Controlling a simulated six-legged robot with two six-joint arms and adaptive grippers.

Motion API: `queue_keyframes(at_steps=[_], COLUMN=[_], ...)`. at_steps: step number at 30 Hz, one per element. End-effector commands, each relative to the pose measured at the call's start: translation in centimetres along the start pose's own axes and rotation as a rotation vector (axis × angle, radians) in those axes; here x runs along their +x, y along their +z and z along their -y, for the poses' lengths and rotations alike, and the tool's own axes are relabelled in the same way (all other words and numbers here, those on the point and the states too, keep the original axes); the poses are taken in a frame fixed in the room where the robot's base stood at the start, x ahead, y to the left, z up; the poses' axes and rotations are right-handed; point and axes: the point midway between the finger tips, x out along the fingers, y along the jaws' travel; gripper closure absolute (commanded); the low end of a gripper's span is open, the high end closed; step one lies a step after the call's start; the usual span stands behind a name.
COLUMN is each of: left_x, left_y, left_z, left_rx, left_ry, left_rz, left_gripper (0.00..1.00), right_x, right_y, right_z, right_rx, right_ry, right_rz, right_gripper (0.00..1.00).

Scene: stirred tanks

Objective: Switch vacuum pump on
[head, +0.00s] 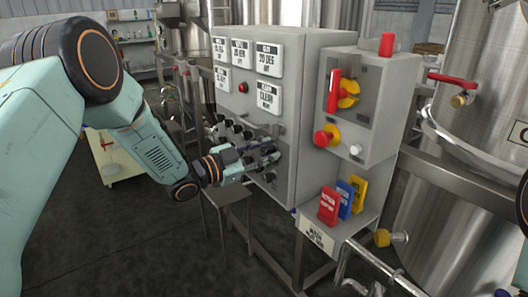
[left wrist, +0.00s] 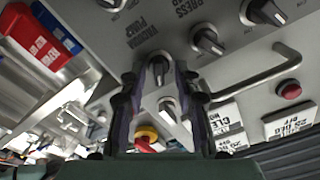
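The vacuum pump knob (left wrist: 160,69) is a dark rotary switch with a pale pointer on the grey control panel (left wrist: 225,75), by a rotated label that reads as vacuum pump (left wrist: 140,32). My left gripper (left wrist: 161,75) has its two dark fingers apart, one on each side of this knob. I cannot tell whether they touch it. In the head view my left gripper (head: 258,160) is at the lower front of the grey cabinet (head: 312,60) and hides part of the knob row. My right gripper is not in view.
Other knobs (left wrist: 208,40) and a bar handle (left wrist: 268,68) are close to the fingers. Red, blue and yellow tags (head: 328,206) stand below. A steel tank (head: 462,110) is at right.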

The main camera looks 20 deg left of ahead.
Motion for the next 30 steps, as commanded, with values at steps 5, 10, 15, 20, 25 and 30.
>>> queue_keyframes(at_steps=[5, 10, 15, 20, 25, 30], left_x=[0.0, -0.7, -3.3, -5.9, -8.3, -10.2], left_y=[0.1, 0.1, 0.1, 0.1, 0.1, 0.1], left_z=[-0.1, 0.0, 0.1, 0.1, 0.1, 0.1], left_rx=[-0.002, -0.004, -0.007, -0.007, -0.005, -0.004], left_ry=[0.001, -0.002, -0.004, -0.005, -0.005, -0.004], left_rz=[0.002, 0.003, 0.002, 0.002, 0.002, 0.002], left_gripper=[0.68, 0.68, 0.68, 0.68, 0.68, 0.68], right_x=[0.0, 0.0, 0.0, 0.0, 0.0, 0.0], right_y=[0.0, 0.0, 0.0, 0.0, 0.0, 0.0], right_z=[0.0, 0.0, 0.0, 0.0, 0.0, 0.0], right_rx=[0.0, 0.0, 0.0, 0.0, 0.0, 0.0], right_ry=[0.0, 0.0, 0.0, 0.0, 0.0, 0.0], right_rz=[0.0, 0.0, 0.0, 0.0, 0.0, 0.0], right_gripper=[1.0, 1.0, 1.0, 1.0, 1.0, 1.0])
